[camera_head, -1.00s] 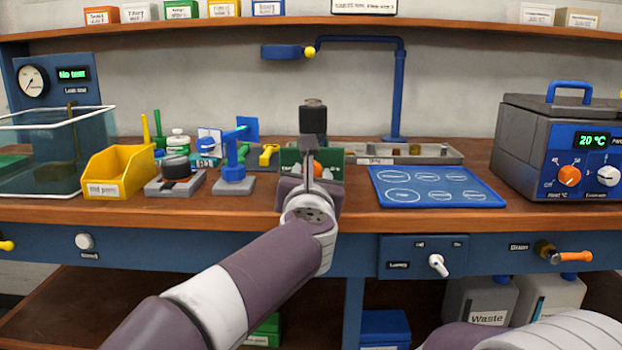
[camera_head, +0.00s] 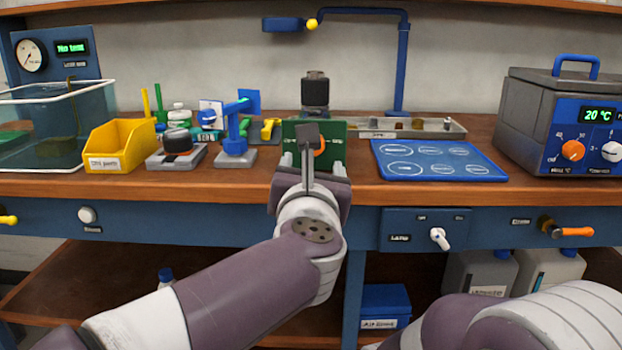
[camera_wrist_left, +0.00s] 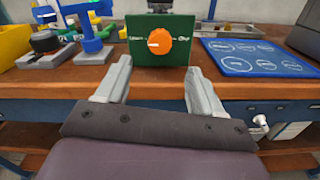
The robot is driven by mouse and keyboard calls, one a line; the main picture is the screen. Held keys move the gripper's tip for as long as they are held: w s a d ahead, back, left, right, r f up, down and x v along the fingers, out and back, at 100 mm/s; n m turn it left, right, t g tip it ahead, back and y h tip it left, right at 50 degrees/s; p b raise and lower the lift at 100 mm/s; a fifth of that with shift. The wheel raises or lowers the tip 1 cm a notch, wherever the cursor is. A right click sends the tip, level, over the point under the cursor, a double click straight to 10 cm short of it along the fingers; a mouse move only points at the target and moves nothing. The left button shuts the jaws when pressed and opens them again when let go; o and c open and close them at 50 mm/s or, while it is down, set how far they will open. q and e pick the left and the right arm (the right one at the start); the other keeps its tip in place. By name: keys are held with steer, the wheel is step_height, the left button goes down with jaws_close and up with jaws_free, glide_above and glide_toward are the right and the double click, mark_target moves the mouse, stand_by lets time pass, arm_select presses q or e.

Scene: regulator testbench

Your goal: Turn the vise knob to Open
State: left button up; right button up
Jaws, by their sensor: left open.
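The vise knob is an orange round knob on a green panel, facing me. In the head view the knob (camera_head: 320,146) is partly hidden by my left wrist's camera mount, and the green panel (camera_head: 338,132) stands at the table's front. In the left wrist view the knob (camera_wrist_left: 174,44) is clear, with a pale mark on its left side. The panel (camera_wrist_left: 138,28) has white labels either side, too blurred to read surely. My left gripper (camera_head: 312,164) is open and empty, in front of and below the knob. Its fingers (camera_wrist_left: 157,66) point at the panel, apart from the knob.
A dark block (camera_head: 315,92) stands above the panel. To the left are a blue device (camera_head: 234,140), a black-knobbed unit (camera_head: 178,145) and a yellow bin (camera_head: 122,140). A blue mat (camera_head: 437,158) lies to the right.

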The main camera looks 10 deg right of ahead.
arm_select(q)
steer(key=v, duration=0.3)
steer(key=shift+s+a, duration=0.15)
steer(key=shift+s, duration=0.2)
